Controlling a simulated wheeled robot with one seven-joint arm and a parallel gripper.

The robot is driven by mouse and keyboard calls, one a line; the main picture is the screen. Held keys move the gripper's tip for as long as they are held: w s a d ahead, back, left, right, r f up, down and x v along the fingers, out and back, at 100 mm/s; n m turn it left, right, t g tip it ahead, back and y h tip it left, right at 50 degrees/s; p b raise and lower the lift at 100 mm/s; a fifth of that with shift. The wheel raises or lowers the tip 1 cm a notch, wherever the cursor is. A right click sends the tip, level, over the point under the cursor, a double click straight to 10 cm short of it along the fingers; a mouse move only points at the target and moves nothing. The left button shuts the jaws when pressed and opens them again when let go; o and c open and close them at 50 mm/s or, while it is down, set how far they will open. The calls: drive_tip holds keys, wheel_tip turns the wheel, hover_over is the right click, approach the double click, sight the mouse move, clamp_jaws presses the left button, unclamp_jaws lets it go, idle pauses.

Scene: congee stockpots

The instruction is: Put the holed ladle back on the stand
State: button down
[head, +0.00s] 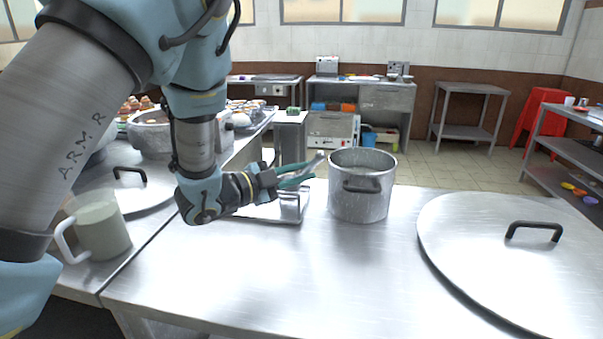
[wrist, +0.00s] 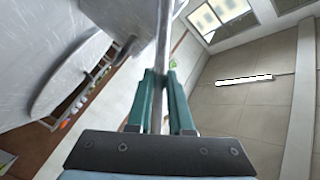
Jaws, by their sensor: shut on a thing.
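My gripper (head: 296,176) is above the steel table, its green fingers shut on the ladle. In the wrist view, the ladle's thin grey handle (wrist: 163,45) runs up from between the green fingertips (wrist: 160,85). In the head view, only a short grey piece of the ladle (head: 312,163) shows by the fingertips; its holed bowl cannot be made out. A low bent-metal stand (head: 290,207) is on the table just below my gripper, partly hidden behind my wrist.
An open grey stockpot (head: 362,200) stands just right of my gripper. A large round lid (head: 480,235) with a black handle covers the table's right side. A pale mug (head: 102,232) and another lid (head: 135,200) are at left. The table's front middle is clear.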

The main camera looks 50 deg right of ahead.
drive_tip(key=shift+f+b, duration=0.3)
drive_tip(key=shift+b, duration=0.05)
drive_tip(key=c, duration=0.7)
unclamp_jaws()
drive_tip(key=shift+c, duration=0.2)
drive_tip(key=shift+a, duration=0.1)
drive_tip(key=w+a+b, duration=0.2)
drive_tip(key=a+b, duration=0.1)
drive_tip(key=a, duration=0.7)
drive_tip(key=shift+a+r, duration=0.2)
